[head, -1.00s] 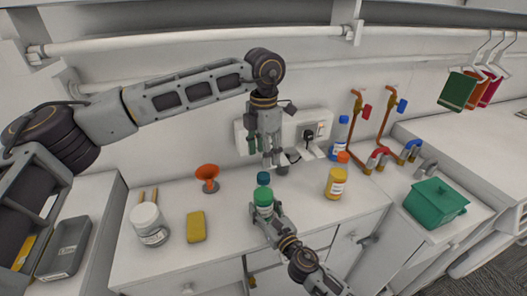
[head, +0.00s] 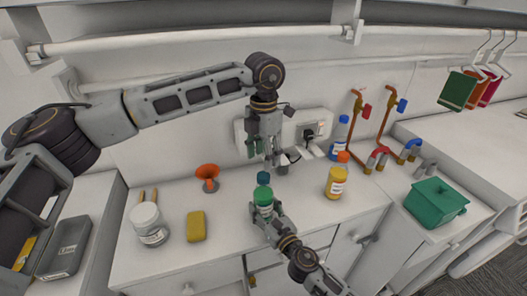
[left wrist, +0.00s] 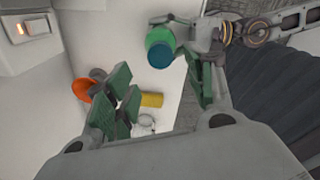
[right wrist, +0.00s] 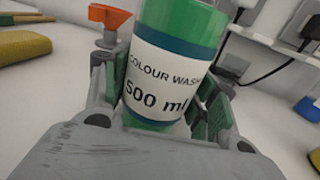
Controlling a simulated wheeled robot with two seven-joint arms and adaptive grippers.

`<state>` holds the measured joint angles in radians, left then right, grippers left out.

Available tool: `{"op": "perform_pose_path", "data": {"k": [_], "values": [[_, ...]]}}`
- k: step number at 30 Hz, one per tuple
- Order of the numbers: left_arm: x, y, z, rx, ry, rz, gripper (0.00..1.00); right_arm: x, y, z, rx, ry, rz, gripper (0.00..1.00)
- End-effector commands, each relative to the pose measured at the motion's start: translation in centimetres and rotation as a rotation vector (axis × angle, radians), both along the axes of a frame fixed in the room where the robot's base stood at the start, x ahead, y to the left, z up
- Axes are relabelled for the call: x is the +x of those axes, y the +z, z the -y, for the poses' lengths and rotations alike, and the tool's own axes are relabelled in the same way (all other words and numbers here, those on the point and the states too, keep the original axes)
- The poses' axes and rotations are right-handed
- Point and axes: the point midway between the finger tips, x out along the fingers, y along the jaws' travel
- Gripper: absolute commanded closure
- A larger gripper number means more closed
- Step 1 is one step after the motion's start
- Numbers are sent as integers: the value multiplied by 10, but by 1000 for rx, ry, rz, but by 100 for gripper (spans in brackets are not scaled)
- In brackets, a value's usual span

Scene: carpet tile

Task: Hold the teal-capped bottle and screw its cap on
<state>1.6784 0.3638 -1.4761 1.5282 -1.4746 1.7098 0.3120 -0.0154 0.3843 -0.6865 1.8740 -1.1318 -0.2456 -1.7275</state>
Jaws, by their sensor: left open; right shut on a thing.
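The green bottle (head: 263,197) with a teal cap (head: 263,179) stands upright at the front of the counter. Its label, reading "COLOUR WASH 500 ml", shows in the right wrist view (right wrist: 168,75). My right gripper (head: 266,216) is shut around the bottle's body, low down. My left gripper (head: 267,158) points down above the cap, open and empty, apart from it. In the left wrist view the cap (left wrist: 161,55) sits at the top of the bottle, beyond the fingers. How tightly the cap sits cannot be told.
An orange funnel (head: 207,173), a yellow sponge (head: 196,226) and a white jar (head: 148,224) stand left of the bottle. A yellow bottle (head: 336,183) stands right, with a blue-capped bottle (head: 340,138) behind. A wall socket (head: 309,132) is behind my left gripper.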

Motion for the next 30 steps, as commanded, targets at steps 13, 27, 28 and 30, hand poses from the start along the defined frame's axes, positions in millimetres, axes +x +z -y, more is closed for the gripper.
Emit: {"op": "perform_pose_path", "data": {"k": [13,27,28,30], "values": [[0,-50,-1,0,1,-3,46,0,0,0,0,0,0,100],[0,-70,0,0,0,0,46,0,0,0,0,0,0,100],[0,-70,0,0,0,0,46,0,0,0,0,0,0,100],[0,-70,0,-1,0,-1,46,0,0,0,0,0,0,100]]}}
